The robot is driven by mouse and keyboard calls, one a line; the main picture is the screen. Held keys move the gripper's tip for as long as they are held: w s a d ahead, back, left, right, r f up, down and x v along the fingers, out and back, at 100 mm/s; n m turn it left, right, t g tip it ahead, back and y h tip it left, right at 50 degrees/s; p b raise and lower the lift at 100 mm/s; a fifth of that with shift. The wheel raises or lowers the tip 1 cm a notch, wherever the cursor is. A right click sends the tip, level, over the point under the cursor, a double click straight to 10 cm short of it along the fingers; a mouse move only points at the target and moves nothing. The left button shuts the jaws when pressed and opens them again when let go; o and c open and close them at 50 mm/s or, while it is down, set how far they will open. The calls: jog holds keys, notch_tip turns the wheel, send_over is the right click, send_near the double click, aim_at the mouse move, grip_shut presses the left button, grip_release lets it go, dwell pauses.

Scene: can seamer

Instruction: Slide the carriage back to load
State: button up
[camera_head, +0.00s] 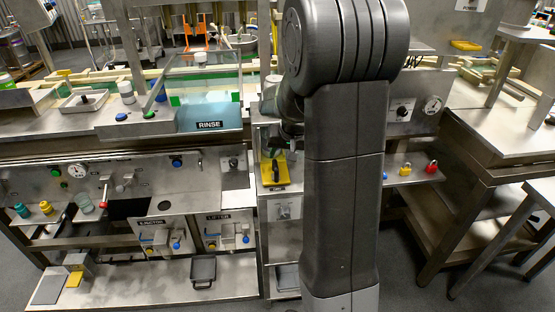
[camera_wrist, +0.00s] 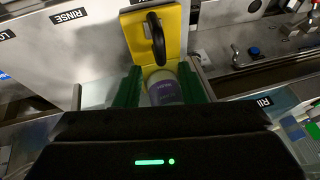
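The yellow plate (camera_head: 281,170) and handle (camera_head: 275,171) also show in the head view, left of my arm. I cannot tell for sure that this is the carriage. My gripper (camera_wrist: 160,70) has its two green fingers spread apart. A can (camera_wrist: 164,92) with a pale top and a purple side shows between them. Contact between fingers and can is not clear. The fingers do not hold the handle.
A bench with a dark knob (camera_wrist: 254,51) lies to the right.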

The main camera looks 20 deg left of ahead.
aim_at(276, 164)
jog(key=shift+x, duration=2.55)
jog(key=shift+c, duration=0.3)
grip_shut()
